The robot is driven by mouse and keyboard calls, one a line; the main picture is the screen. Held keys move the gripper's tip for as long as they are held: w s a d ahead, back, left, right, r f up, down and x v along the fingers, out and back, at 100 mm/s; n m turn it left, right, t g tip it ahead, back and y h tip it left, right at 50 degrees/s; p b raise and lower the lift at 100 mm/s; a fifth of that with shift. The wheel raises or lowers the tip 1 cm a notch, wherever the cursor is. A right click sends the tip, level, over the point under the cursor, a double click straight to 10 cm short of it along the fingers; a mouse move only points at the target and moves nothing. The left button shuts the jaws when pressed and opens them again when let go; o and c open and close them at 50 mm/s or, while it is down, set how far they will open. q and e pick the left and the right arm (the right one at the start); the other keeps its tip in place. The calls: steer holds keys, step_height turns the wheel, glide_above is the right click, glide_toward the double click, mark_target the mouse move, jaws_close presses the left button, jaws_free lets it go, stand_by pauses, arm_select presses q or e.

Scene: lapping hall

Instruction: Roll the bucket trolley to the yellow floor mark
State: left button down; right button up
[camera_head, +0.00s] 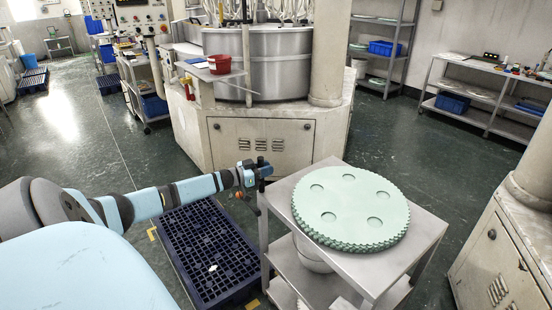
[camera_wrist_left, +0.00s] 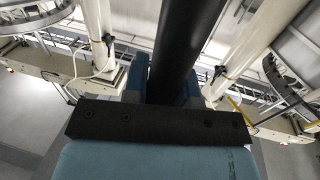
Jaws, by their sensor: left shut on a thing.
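The grey metal trolley (camera_head: 355,278) stands at lower centre right in the head view. A stack of pale green toothed discs (camera_head: 350,207) lies on its top. A whitish bucket (camera_head: 312,257) shows partly beneath the top. My left gripper (camera_head: 264,171) is at the trolley's far left corner, shut on a dark bar. The bar (camera_wrist_left: 190,40) runs between the fingers in the left wrist view; I cannot tell for sure that it is the trolley's handle. Yellow floor tape (camera_head: 152,234) shows at the pallet's left edge. My right gripper is not in view.
A dark blue pallet (camera_head: 208,252) lies on the floor just left of the trolley. A large machine (camera_head: 265,146) stands behind, and a cream cabinet (camera_head: 500,262) is at the right. Green floor is open between trolley and shelves (camera_head: 470,105).

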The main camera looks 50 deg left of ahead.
arm_select(q)
steer(key=a+b, duration=0.1)
steer(key=a, duration=0.1)
steer(key=shift+w+a, duration=0.15)
steer(key=shift+a, duration=0.15)
steer(key=shift+a+r, duration=0.15)
steer(key=c, duration=1.3)
jaws_free()
steer(key=shift+a, duration=0.1)
steer(key=o, duration=0.4)
